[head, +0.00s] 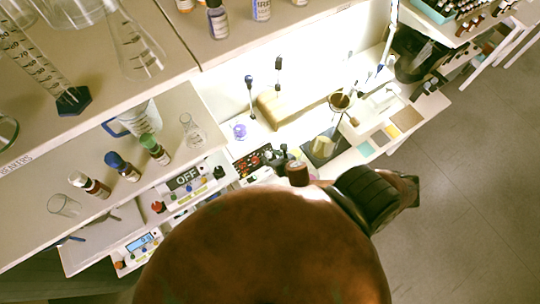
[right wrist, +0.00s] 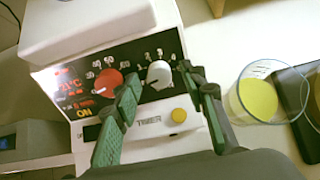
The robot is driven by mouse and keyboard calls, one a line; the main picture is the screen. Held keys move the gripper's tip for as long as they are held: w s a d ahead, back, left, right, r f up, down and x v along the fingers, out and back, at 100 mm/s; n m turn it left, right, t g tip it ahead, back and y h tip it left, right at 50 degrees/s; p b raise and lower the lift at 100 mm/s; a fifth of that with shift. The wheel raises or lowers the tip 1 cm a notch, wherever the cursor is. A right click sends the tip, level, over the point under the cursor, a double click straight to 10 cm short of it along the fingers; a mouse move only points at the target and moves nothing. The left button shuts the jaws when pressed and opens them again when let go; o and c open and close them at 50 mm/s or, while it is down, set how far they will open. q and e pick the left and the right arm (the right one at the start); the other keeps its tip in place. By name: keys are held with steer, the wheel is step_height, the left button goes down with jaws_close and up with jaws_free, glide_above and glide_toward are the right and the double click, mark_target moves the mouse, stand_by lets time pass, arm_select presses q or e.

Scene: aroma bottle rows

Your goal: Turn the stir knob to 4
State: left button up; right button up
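The hotplate's black control panel (right wrist: 115,75) fills the middle of the right wrist view, with a lit red display reading about 21 °C and "ON". A pale knob (right wrist: 158,73) with numbers around it sits on its right side, and a red knob (right wrist: 107,83) on its left. My right gripper (right wrist: 160,86) has its green-padded fingers apart, one on each side of the pale knob, with small gaps showing. In the head view the panel (head: 250,162) is partly hidden by my right arm. My left gripper is out of view.
A yellow button (right wrist: 179,115) sits below the pale knob beside a "TIMER" label. A beaker of yellow liquid (right wrist: 258,97) stands close to the right finger. In the head view, an instrument reading "OFF" (head: 185,180) and several vials stand to the left.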

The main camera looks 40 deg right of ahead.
steer(key=shift+w+f, duration=0.2)
steer(key=c, duration=0.6)
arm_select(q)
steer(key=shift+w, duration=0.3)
arm_select(e)
jaws_close()
